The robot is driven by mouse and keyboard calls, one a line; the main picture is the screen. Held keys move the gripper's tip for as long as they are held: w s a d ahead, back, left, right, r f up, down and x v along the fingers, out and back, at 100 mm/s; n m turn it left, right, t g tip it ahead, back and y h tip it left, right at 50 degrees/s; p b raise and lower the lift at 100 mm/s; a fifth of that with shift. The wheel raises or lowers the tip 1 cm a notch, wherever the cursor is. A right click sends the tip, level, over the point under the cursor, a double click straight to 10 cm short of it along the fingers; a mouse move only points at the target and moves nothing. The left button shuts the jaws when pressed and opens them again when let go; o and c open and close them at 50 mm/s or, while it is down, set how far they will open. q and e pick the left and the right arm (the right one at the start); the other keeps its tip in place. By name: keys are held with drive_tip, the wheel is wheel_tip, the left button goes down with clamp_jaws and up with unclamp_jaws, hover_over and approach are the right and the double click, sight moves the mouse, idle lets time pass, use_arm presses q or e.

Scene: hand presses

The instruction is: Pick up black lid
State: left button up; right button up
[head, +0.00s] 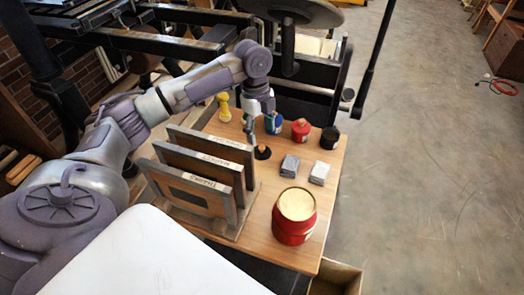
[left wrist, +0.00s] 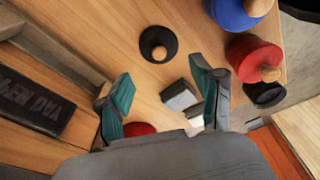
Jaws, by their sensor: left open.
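The black lid (head: 263,153) is a small dark disc with a wooden knob, lying flat on the wooden table beside the framed boards. It also shows in the left wrist view (left wrist: 158,44), knob facing up, beyond the fingertips. My left gripper (head: 252,138) hangs over the table just above and left of the lid in the head view. Its two teal-padded fingers (left wrist: 160,80) are apart with nothing between them. The lid looks clear of the fingers. My right gripper is not in view.
Upright framed boards (head: 215,165) stand close on the left. Blue (head: 273,123), red (head: 300,130) and black (head: 329,138) knobbed containers stand behind. Two grey blocks (head: 289,165) (head: 319,172) lie to the right. A red tin (head: 294,220) stands in front. Press machinery (head: 310,85) is behind the table.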

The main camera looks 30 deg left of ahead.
sight(261, 147)
use_arm(q)
drive_tip(key=shift+f, duration=3.15)
drive_tip(key=shift+c, duration=0.3)
drive_tip(key=c, duration=1.2)
